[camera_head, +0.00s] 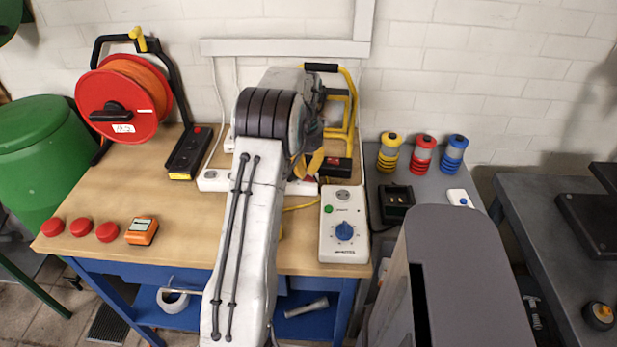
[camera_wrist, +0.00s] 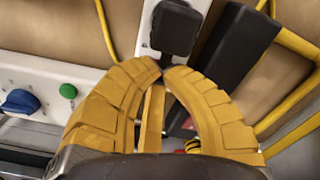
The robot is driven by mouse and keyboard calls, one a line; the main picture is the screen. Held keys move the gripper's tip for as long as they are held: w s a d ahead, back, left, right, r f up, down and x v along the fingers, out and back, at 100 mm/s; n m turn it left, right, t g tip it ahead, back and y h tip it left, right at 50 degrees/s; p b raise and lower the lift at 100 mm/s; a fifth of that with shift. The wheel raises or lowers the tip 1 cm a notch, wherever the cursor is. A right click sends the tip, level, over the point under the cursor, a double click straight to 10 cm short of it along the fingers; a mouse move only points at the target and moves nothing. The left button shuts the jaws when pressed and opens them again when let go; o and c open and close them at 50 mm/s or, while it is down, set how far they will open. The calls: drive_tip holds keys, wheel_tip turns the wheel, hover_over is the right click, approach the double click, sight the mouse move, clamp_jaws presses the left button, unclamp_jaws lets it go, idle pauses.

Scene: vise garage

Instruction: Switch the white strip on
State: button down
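The white strip (camera_head: 213,181) lies on the wooden bench top and runs behind my arm, which hides most of it in the head view. In the wrist view, part of the white strip (camera_wrist: 149,42) shows beyond my fingertips, with a black plug (camera_wrist: 176,27) on it. I cannot make out its switch or whether it is lit. My gripper (camera_wrist: 165,68) has yellow fingers, curved inward with their tips almost touching. No object shows between the tips. In the head view, my gripper (camera_head: 308,163) is low over the bench near the strip's right end.
A black box (camera_wrist: 238,48) stands close right of my fingers. A white control box (camera_head: 345,225) with a blue knob and green button sits front right. A black strip (camera_head: 190,152) and an orange cable reel (camera_head: 125,100) are at left. Yellow tubing rises behind my gripper.

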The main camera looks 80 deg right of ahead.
drive_tip(key=shift+f+b, duration=0.55)
drive_tip(key=shift+f, duration=0.35)
idle(0.4)
drive_tip(key=shift+a, duration=0.1)
drive_tip(key=shift+r+p, duration=3.2)
drive_tip(key=shift+r, duration=0.35)
drive_tip(key=shift+w, duration=0.1)
